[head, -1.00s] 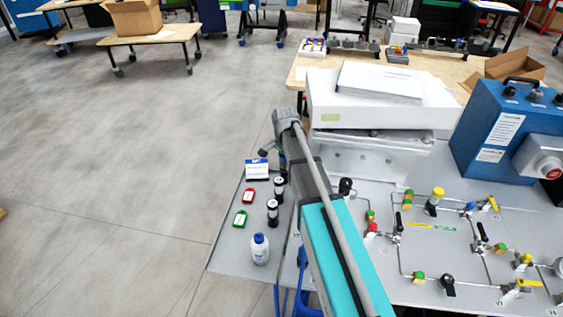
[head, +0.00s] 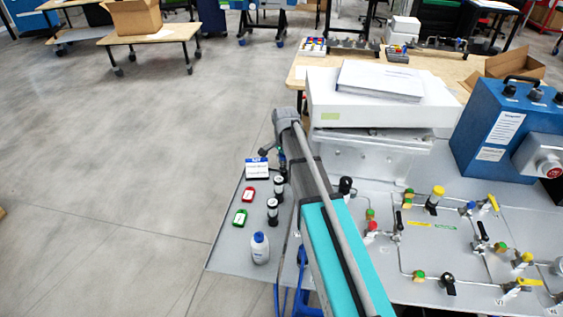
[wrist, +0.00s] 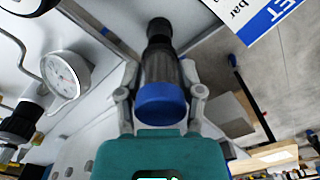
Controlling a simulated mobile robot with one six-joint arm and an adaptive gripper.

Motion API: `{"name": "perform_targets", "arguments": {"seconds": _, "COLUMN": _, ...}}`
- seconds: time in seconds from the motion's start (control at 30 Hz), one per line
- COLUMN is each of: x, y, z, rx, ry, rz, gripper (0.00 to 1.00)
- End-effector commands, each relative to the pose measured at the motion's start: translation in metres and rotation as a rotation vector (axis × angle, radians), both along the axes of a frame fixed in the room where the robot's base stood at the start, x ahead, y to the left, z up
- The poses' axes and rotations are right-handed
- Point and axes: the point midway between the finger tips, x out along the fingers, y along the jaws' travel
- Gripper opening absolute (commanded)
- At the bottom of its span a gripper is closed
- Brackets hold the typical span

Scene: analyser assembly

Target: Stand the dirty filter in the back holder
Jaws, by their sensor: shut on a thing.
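My gripper (wrist: 161,103) is shut on a dark grey cylinder with a blue near end (wrist: 160,98), which I take to be the dirty filter. One finger is on each side of it in the wrist view. A narrower black part (wrist: 158,32) is at its far end; I cannot tell whether it belongs to the filter or to something beyond. In the head view my arm hides most of the gripper and the filter. Two black-and-white upright cylinders (head: 279,188) (head: 272,212) stand on the grey panel's left side. I cannot tell which thing is the back holder.
A pressure gauge (wrist: 65,77) is left of the gripper. Piping with valves fills the right; a white box (head: 330,112) is behind my arm.

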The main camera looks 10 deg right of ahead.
Motion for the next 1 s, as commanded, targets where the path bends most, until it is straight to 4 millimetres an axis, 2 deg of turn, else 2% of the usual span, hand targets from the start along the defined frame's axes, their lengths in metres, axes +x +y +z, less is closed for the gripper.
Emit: {"name": "perform_targets", "arguments": {"seconds": 1.0, "x": 0.000, "y": 0.000, "z": -0.011, "rx": 0.000, "ry": 0.000, "rz": 0.000, "gripper": 0.00}}
